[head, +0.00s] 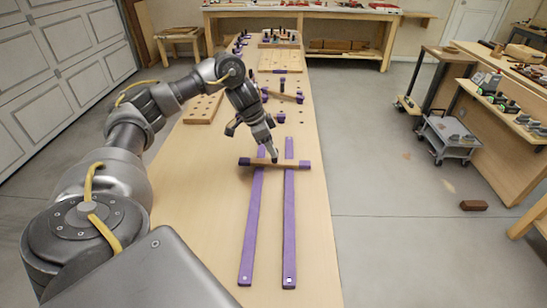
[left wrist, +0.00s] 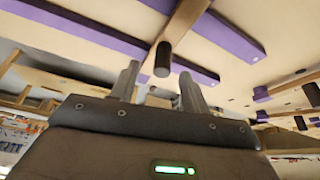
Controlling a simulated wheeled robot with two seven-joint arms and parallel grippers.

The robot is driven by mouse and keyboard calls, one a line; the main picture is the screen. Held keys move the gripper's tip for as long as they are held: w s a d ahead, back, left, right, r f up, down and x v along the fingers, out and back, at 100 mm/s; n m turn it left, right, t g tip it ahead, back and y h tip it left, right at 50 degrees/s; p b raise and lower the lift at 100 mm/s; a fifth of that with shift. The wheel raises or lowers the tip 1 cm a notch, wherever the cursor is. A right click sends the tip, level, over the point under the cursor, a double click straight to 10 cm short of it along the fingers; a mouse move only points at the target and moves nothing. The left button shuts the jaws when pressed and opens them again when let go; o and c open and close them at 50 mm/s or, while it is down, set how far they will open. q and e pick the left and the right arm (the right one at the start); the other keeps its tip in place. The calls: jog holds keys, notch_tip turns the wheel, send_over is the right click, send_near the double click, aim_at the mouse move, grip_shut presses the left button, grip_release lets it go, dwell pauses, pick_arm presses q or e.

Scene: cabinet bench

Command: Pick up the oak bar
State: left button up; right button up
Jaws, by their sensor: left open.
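I cannot tell whether a finger touches the bar. My right gripper is out of view.
Farther up the bench (head: 190,175) lie another wooden bar with purple ends (head: 283,96), a perforated wooden block (head: 203,108) and small purple pieces. A grey cart (head: 450,135) and a brown block (head: 473,205) are on the floor at right.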

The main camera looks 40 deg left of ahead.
pick_arm(q)
jog(key=shift+p+x, duration=0.3)
jog(key=shift+x, duration=2.25)
jog(key=shift+w, duration=0.1)
jog(key=c, duration=1)
